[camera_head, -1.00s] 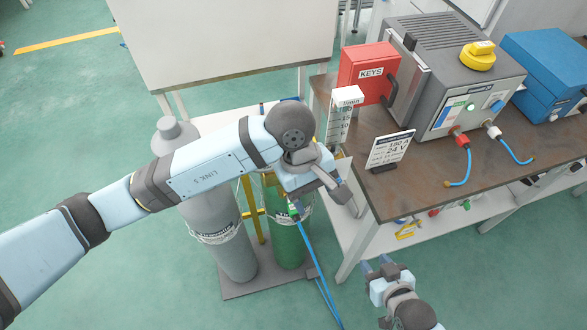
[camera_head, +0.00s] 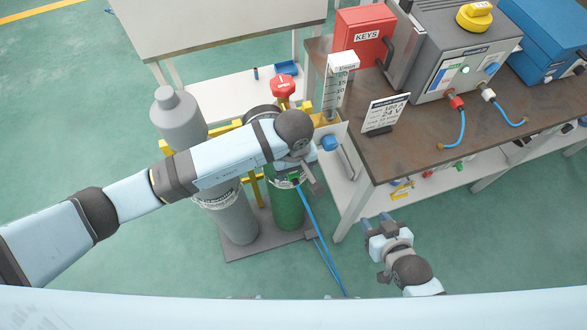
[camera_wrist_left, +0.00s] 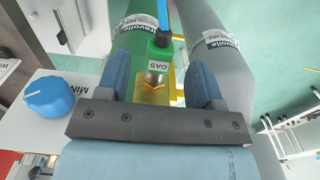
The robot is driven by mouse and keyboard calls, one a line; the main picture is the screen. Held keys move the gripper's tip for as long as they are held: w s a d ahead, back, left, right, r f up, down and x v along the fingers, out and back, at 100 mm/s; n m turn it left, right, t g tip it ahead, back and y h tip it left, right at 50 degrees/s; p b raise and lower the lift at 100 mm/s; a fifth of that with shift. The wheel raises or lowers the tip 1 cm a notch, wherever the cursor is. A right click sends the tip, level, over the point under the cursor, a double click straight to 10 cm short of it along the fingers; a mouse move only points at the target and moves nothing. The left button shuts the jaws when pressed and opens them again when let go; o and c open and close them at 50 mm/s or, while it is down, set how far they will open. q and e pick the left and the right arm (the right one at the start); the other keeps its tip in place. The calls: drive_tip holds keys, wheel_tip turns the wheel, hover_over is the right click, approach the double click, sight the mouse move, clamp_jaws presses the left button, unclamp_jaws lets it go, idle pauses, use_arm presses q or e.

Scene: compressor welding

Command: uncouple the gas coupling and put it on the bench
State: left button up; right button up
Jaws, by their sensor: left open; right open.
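The gas coupling (camera_wrist_left: 158,58) is a green sleeve labelled GAS with a metal end, and a blue hose (camera_wrist_left: 161,14) runs from it. In the left wrist view it lies between the two blue fingers of my open left gripper (camera_wrist_left: 159,80), with visible gaps beside it. In the head view the coupling (camera_head: 294,180) is a small green piece in front of the green cylinder, partly hidden by my left gripper (camera_head: 308,178). My right gripper (camera_head: 376,220) is open and empty, low beside the bench. The bench (camera_head: 420,160) has a brown top at the right.
Green (camera_head: 288,210) and grey (camera_head: 235,215) cylinders stand on a base plate. A red valve cap (camera_head: 284,87) and blue knob (camera_head: 331,143) are near my left arm. The bench holds a red KEYS box (camera_head: 364,35), a sign (camera_head: 386,114) and a welding machine (camera_head: 450,75); its near top is clear.

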sight(294, 175)
use_arm(q)
drive_tip(key=shift+f, duration=1.5)
clamp_jaws()
drive_tip(key=shift+s, duration=0.2)
drive_tip(key=shift+s+d+p, duration=0.1)
drive_tip(key=shift+s+d, duration=0.15)
drive_tip(key=shift+s, duration=0.5)
drive_tip(key=shift+s+d+p, duration=0.15)
drive_tip(key=shift+s+d, duration=0.15)
drive_tip(key=shift+s, duration=0.45)
drive_tip(key=shift+s+d+p, duration=0.1)
drive_tip(key=shift+s+d, duration=0.15)
drive_tip(key=shift+s, duration=0.5)
